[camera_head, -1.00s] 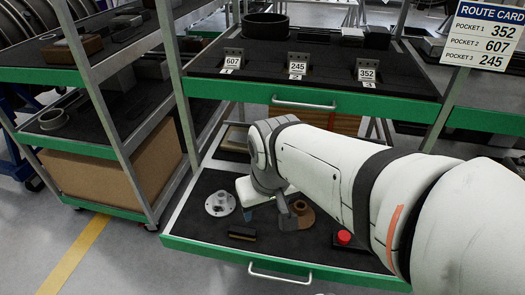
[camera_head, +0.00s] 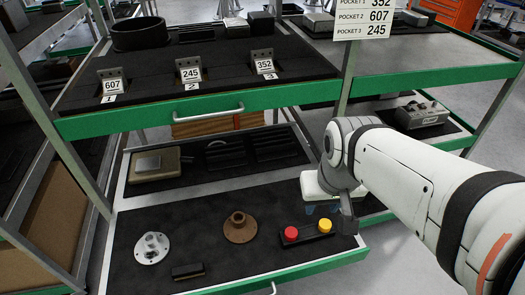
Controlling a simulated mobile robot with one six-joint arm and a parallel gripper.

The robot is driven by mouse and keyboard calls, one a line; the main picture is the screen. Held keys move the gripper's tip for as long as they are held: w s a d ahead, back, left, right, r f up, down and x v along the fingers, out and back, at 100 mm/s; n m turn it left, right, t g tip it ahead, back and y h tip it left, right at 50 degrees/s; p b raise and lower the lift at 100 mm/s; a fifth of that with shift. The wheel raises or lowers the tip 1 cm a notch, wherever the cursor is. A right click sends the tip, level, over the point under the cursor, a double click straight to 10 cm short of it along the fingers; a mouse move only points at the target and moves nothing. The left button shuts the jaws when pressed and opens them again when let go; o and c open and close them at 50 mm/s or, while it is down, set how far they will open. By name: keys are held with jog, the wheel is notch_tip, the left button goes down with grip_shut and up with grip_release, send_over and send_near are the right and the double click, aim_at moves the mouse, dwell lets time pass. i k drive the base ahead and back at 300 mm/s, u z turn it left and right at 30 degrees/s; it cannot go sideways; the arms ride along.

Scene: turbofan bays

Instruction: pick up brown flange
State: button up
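The brown flange (camera_head: 239,227) lies on the dark mat of the pulled-out lower drawer (camera_head: 130,215), with its neck pointing up. It is fully in view and nothing touches it. My gripper (camera_head: 333,212) is at the right side of the drawer, right of the flange and apart from it, above or behind the button box. Its fingers are mostly hidden by my wrist, so I cannot see whether they are open. No held object shows.
A silver flange (camera_head: 152,247) stands left of the brown one, with a small black block (camera_head: 187,271) in front. A box with red and yellow buttons (camera_head: 307,234) lies between flange and gripper. The upper drawer (camera_head: 200,118) overhangs behind, with numbered brackets.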

aim_at(241, 228)
jog(key=z, duration=0.45)
jog(key=k, duration=0.9)
jog(key=u, duration=0.7)
jog(key=i, duration=1)
jog(key=u, duration=0.05)
